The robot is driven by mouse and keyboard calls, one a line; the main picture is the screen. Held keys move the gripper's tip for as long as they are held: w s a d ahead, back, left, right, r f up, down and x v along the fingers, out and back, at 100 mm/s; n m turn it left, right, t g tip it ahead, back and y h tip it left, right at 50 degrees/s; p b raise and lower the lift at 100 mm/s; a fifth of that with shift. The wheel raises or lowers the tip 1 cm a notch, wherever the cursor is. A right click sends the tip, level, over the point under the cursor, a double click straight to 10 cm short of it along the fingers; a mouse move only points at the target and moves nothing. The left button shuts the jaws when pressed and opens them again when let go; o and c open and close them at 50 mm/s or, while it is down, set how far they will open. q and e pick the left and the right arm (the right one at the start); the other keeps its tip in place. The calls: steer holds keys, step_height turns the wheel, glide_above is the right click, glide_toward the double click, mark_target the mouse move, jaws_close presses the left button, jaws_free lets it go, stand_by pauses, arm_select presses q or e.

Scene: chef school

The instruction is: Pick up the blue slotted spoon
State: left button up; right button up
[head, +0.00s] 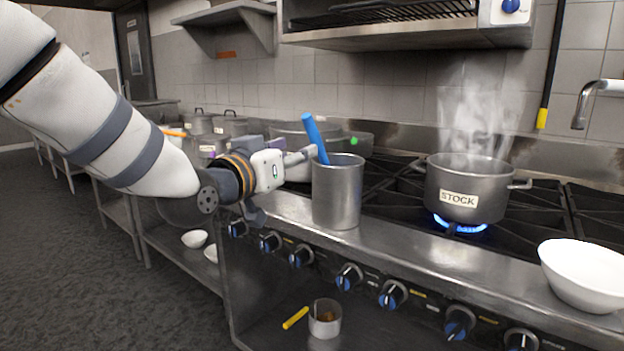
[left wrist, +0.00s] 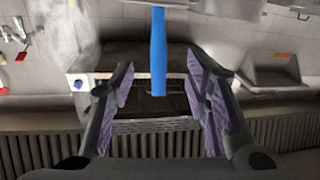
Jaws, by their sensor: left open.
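The blue slotted spoon (head: 315,138) stands tilted in a tall grey metal container (head: 338,190) on the stove's front ledge. Only its blue handle shows above the rim; the slotted end is hidden inside. My left gripper (head: 298,156) is beside the handle, just left of the container and above its rim. In the left wrist view, the blue handle (left wrist: 158,52) lies between the two spread fingers of my left gripper (left wrist: 160,80), with a gap on each side. The fingers are open and empty. My right gripper is not in view.
A steaming pot labelled STOCK (head: 466,190) sits over a blue flame (head: 460,226) on the right. A white bowl (head: 585,272) stands on the ledge at the front right. Several pots stand behind my left gripper. Stove knobs (head: 393,294) line the front.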

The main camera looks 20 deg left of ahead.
mark_target(318, 157)
arm_select(q)
steer(key=w, duration=0.3)
steer(key=w+d, duration=0.1)
steer(key=w, duration=0.2)
steer(key=w+d+b, duration=0.1)
steer(key=w, duration=0.2)
steer(key=shift+w+f, duration=0.25)
steer(key=shift+w, duration=0.1)
steer(key=shift+r, duration=0.15)
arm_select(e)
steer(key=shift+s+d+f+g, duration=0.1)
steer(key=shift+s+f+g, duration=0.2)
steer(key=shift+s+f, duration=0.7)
arm_select(q)
jaws_close()
